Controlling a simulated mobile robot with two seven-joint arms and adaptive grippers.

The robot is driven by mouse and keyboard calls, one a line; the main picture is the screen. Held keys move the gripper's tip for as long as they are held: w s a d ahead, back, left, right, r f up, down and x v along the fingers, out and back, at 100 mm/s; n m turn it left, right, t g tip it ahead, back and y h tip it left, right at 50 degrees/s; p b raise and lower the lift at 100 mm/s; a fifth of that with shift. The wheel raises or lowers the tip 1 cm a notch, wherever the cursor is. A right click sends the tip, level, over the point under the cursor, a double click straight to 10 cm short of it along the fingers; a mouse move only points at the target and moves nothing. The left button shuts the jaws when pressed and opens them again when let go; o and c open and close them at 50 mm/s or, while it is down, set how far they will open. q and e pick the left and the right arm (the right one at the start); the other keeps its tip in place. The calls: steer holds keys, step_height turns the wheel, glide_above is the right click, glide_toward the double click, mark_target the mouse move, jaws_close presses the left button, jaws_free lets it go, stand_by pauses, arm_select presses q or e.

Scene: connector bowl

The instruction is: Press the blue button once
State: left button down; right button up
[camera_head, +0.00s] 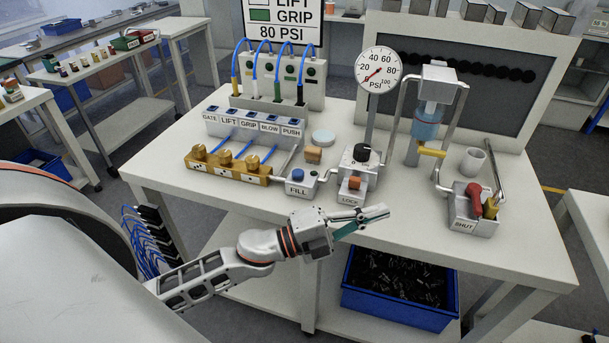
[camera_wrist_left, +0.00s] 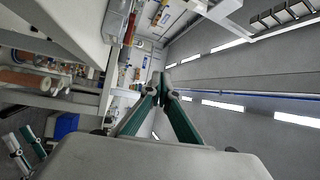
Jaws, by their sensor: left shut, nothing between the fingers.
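The blue button (camera_head: 298,174) sits on top of a small grey box labelled FILL (camera_head: 297,189), near the front edge of the white table, in the head view. My left gripper (camera_head: 384,212) is shut and empty. It points right, in front of the table's front edge, to the right of the blue button and nearer to me. In the left wrist view its green-padded fingers (camera_wrist_left: 163,82) meet at the tips. I cannot make out the blue button in the wrist view. My right gripper is not in view.
A LOCK unit (camera_head: 356,177) with a black knob stands right of the FILL box. Brass valve blocks (camera_head: 227,163) stand to its left. A pressure gauge (camera_head: 379,70) and a SHUT valve (camera_head: 474,208) are farther right. A blue bin (camera_head: 395,314) is below the tabletop.

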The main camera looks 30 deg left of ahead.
arm_select(q)
step_height(320, 180, up, 3)
steer(key=s+d+m+g+h+b, duration=0.1)
steer(key=s+d+m+g+h, duration=0.15)
steer(key=m+g, duration=0.85)
steer(key=w+a+r+m+t+y, duration=0.1)
steer(key=w+a+m+y, duration=0.2)
steer(key=a, duration=0.6)
steer(key=w+a+r+m+t+y+b, duration=0.1)
steer(key=w+a+m+y, duration=0.3)
steer(key=a, duration=0.5)
steer(key=w+a+r+m+t+y+b, duration=0.1)
steer(key=w+a+m+t+y, duration=0.2)
steer(key=a+y, duration=0.4)
steer(key=shift+w+a+r+m+y, duration=0.3)
steer(key=shift+a+m, duration=0.2)
steer(key=shift+a, duration=0.6)
steer(key=shift+f, duration=0.2)
